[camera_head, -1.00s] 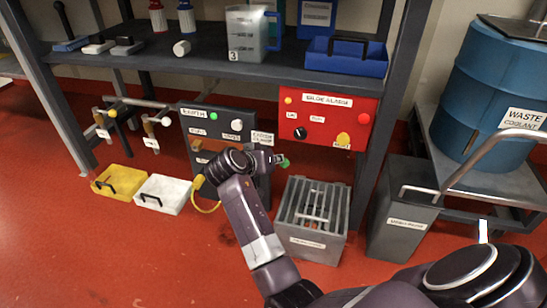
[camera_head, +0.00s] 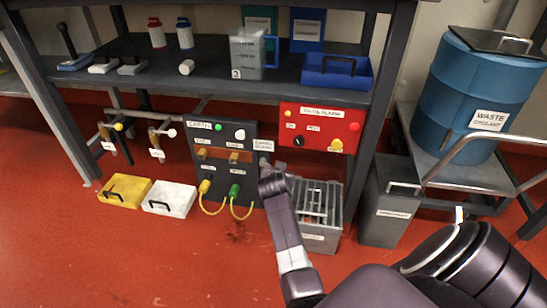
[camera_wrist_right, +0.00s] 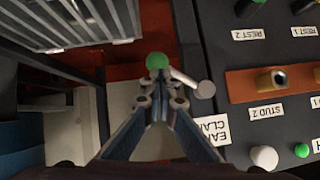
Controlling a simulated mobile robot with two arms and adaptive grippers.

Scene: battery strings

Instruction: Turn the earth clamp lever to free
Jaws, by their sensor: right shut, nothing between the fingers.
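The dark panel (camera_head: 224,135) stands under the shelf with an "EARTH CLAMP" label (camera_head: 263,145) at its upper right; part of that label (camera_wrist_right: 210,130) shows in the right wrist view. By it is a short pale lever (camera_wrist_right: 186,80) with a round grey end (camera_wrist_right: 205,89) over the panel edge and a green ball (camera_wrist_right: 157,61) at the other side. My right gripper (camera_wrist_right: 160,88) is shut and empty, its tips right beside the green ball; I cannot tell whether they touch. In the head view my right gripper (camera_head: 267,166) hides the lever. My left gripper is out of view.
A yellow plug (camera_head: 205,187) and a green plug (camera_head: 235,192) with yellow cables sit low on the panel. A grated grey box (camera_head: 318,205) stands close on the right, under a red panel (camera_head: 320,126). Yellow (camera_head: 124,190) and white (camera_head: 168,198) trays lie on the floor.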

